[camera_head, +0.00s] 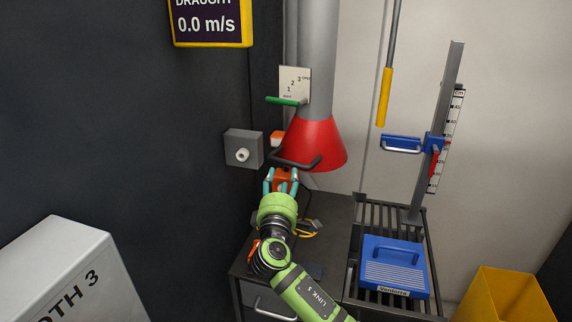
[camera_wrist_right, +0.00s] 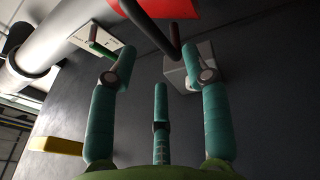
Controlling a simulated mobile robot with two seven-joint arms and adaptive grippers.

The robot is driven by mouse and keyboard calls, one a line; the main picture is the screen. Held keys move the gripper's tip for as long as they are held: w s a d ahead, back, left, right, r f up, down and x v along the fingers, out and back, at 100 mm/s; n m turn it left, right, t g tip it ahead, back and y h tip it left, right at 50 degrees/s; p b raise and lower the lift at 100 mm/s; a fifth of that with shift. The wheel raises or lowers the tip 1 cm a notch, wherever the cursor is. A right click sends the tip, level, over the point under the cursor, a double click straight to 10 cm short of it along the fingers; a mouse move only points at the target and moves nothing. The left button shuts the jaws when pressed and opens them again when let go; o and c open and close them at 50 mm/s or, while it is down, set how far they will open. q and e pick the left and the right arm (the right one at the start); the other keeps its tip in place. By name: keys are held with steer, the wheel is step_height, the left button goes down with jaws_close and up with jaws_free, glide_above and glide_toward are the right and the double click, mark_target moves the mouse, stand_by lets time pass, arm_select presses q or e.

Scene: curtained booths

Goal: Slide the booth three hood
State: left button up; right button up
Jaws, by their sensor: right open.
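The hood is a red cone (camera_head: 313,143) at the foot of a grey vertical duct (camera_head: 317,50) in the middle of the head view. A dark bar handle (camera_head: 296,163) sits at its lower front edge. My right gripper (camera_head: 282,174) is open just below this handle, fingers pointing up toward it. In the right wrist view the dark handle (camera_wrist_right: 148,26) crosses near the spread teal fingertips (camera_wrist_right: 160,60), with the red hood (camera_wrist_right: 215,8) at the top edge. I cannot tell whether any finger touches the handle. My left gripper is not in view.
A numbered plate (camera_head: 295,83) with a green lever (camera_head: 287,101) is beside the duct. A grey wall box (camera_head: 243,149) is left of the hood. A BOOTH 3 cabinet (camera_head: 65,275) is left.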

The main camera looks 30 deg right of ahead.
mark_target(286, 163)
steer(key=x, duration=0.2)
steer(key=p+x, duration=0.1)
steer(key=x, duration=0.1)
steer(key=p+x, duration=0.1)
steer(key=x, duration=0.1)
steer(key=shift+s+d+r, duration=0.1)
steer(key=shift+d+r, duration=0.05)
steer(key=shift+r, duration=0.15)
steer(key=shift+w+d+r+p, duration=0.1)
steer(key=shift+w+d+p, duration=0.2)
steer(key=shift+w, duration=0.15)
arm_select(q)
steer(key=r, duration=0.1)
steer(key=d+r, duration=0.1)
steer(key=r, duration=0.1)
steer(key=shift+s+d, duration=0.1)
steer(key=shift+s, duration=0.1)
arm_select(e)
steer(key=shift+d, duration=0.1)
steer(key=shift+w, duration=0.1)
steer(key=c, duration=0.9)
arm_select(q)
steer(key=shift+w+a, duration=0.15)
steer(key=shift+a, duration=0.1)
arm_select(e)
jaws_close()
